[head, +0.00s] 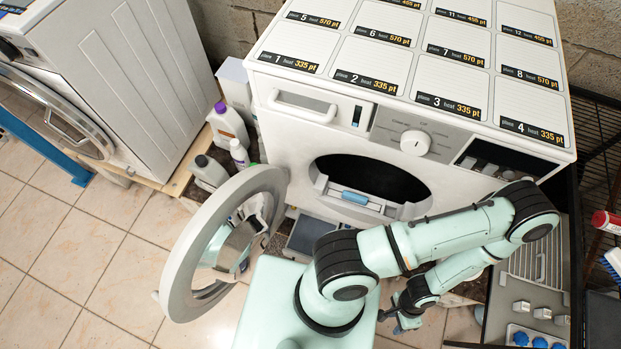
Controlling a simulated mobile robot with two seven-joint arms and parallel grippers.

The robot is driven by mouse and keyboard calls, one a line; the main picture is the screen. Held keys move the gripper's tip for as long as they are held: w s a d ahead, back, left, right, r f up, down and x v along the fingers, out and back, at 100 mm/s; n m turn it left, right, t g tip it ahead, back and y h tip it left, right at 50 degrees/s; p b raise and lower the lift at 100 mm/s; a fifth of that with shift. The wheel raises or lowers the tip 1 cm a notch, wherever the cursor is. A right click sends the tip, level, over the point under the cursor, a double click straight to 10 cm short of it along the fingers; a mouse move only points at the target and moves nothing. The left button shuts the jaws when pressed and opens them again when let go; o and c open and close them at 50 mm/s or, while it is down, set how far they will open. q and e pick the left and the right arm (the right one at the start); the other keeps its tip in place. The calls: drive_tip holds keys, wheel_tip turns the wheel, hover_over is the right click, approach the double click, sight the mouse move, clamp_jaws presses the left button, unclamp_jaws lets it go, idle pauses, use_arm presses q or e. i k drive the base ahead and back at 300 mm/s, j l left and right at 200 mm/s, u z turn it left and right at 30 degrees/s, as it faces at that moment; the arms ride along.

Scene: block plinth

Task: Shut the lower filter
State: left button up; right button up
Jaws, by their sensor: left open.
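The white washing machine (310,135) stands with its round door (180,262) swung open to the left. In the lower lip of the dark drum opening is a pale, frame-like part with a blue piece (355,197), which looks like a filter. A dark grey panel (306,236) shows low at the machine's front, partly hidden by my arm; I cannot tell whether it is the lower filter's flap. My left gripper (398,326) is open and points down, low in front of the machine and apart from it. My right gripper is not in view.
A second white machine (125,75) stands at the left. Several bottles (228,125) stand between the machines. Tiled floor (75,240) is clear at the lower left. A grey board with blue knobs (530,335) and a dark wire rack (600,140) are at the right.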

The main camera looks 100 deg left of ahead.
sight(309, 227)
drive_tip(key=l+u, duration=0.2)
drive_tip(key=u, duration=0.25)
drive_tip(key=k+l+u, duration=0.1)
drive_tip(key=u, duration=0.4)
drive_tip(key=k+l+u, duration=0.1)
drive_tip(key=u, duration=0.35)
drive_tip(key=k+l+u, duration=0.1)
drive_tip(key=u, duration=0.35)
drive_tip(key=k+l+u, duration=0.15)
drive_tip(key=u, duration=0.3)
drive_tip(key=k+u, duration=0.1)
drive_tip(key=u, duration=0.85)
drive_tip(key=j, duration=0.1)
